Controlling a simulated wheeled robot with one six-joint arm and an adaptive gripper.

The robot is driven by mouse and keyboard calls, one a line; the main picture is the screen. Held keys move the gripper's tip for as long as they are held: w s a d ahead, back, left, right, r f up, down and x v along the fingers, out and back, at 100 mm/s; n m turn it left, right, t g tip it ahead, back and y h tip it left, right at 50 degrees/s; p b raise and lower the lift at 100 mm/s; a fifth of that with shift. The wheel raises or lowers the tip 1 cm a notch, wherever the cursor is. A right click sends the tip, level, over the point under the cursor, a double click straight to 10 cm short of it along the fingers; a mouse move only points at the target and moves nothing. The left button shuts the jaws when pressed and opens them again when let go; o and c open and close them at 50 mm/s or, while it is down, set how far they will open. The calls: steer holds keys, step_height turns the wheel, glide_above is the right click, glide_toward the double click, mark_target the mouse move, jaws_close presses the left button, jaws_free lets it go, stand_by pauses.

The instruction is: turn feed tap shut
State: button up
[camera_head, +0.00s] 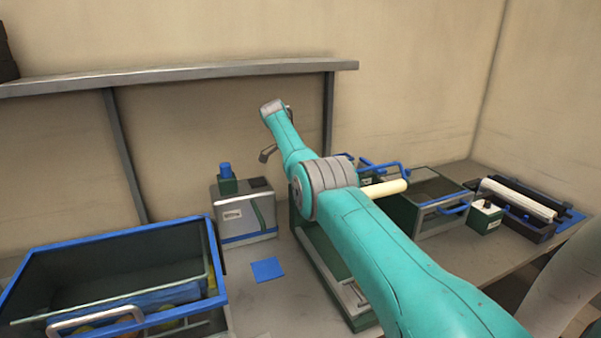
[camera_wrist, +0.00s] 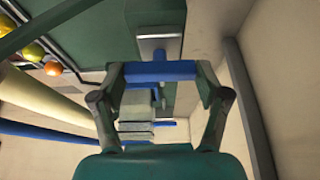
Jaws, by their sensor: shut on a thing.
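In the wrist view, my gripper (camera_wrist: 160,75) has its two dark fingers closed on the ends of a short blue bar (camera_wrist: 160,69). The bar lies crosswise between the fingertips and looks like the feed tap's handle. A pale grey metal piece (camera_wrist: 158,42) is just beyond the bar, against a dark green surface. Grey stepped parts (camera_wrist: 136,108) show between the fingers, below the bar. In the head view, my teal arm covers the middle, and I cannot make out the fingertips or the blue bar there.
A blue-rimmed bin (camera_head: 130,234) stands at the front left. A grey box with a blue knob (camera_head: 240,212) and a blue square (camera_head: 267,269) are on the bench. Green trays and a roller (camera_head: 517,199) are at right. Several round fruits (camera_wrist: 53,69) show in the wrist view.

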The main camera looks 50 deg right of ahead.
steer(key=shift+f, duration=0.1)
steer(key=o, duration=1.2)
steer(key=shift+c, duration=0.2)
steer(key=shift+w+a+r, duration=0.1)
steer(key=shift+a+r, duration=0.05)
steer(key=shift+r, duration=0.25)
steer(key=w+a, duration=0.2)
steer(key=a, duration=0.1)
steer(key=w+a, duration=0.2)
steer(key=a, duration=0.1)
steer(key=w+a, duration=0.2)
steer(key=a, duration=0.1)
steer(key=shift+a+r, duration=0.1)
steer(key=shift+r, duration=0.1)
steer(key=shift+w+a, duration=0.2)
steer(key=shift+a, duration=0.35)
